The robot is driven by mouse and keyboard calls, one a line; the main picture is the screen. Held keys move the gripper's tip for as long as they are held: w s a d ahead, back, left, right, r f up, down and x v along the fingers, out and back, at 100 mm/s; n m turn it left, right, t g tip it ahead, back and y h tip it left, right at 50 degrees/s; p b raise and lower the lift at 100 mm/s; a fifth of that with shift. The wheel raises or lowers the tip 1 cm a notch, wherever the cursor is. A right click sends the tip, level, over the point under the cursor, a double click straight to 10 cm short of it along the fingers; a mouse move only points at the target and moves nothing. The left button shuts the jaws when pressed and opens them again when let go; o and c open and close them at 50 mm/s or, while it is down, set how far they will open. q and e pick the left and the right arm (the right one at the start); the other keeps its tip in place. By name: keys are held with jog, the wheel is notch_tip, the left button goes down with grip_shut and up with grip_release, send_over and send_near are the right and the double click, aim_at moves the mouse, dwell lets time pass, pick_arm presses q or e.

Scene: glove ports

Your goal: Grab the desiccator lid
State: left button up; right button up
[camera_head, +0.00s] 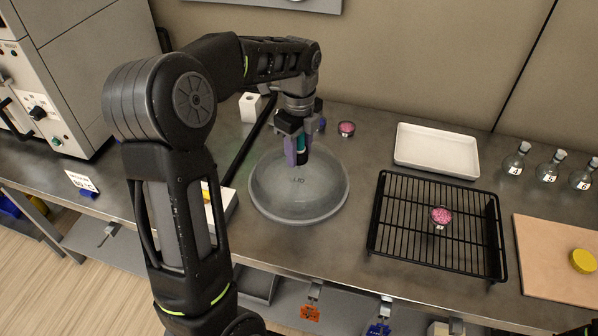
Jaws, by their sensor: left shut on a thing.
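The desiccator lid (318,188) is a broad, translucent grey dome with a wide rim, marked "LID". It appears to rest on the metal bench left of the black wire rack. The gripper partly hides the knob and the far side of the dome. My right gripper is not in view.
The black wire rack (393,241) holds a small dish of pink beads (440,216). A white tray (466,171), several numbered flasks (514,161) and a tan board (545,270) with a yellow lid (583,261) lie right. Another pink dish (346,129) stands behind the dome.

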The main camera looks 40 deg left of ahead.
pick_arm(q)
grip_shut()
jog(key=shift+r, duration=0.15)
dwell(0.4)
notch_tip(320, 180, up, 10)
jog(key=shift+f, duration=0.1)
dwell(0.4)
dwell(0.4)
